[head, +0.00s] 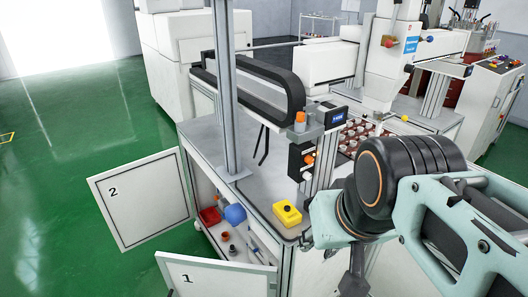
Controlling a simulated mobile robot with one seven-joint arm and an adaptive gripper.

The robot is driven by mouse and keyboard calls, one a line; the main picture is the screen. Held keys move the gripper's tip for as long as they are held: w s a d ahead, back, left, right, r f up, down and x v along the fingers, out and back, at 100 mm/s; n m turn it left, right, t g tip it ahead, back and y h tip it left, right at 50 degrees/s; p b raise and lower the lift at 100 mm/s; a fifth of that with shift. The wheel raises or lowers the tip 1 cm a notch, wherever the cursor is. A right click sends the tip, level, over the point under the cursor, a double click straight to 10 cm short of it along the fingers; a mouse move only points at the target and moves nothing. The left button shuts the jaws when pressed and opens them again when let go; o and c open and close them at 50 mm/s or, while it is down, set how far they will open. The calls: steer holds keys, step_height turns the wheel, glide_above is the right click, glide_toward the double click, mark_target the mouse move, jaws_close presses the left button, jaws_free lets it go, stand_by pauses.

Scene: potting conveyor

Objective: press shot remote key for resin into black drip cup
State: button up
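A yellow box with dark keys on top, which looks like the shot remote (287,213), lies on the front corner of the grey bench top. Its key markings are too small to read. My arm comes in from the right. The top of my gripper (355,284) shows at the bottom edge, to the right of the remote and apart from it. Its fingertips are cut off, so I cannot see whether it is open or shut. I cannot make out a black drip cup for certain; a small dark item (232,250) sits inside the open cabinet.
Cabinet doors 2 (140,200) and 1 (215,277) stand open at the front left. Inside are a red bin (210,216) and a blue round object (235,214). A metal post (224,90) and an orange-knobbed unit (301,160) rise from the bench. Green floor is clear at left.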

steer(key=shift+f, duration=0.25)
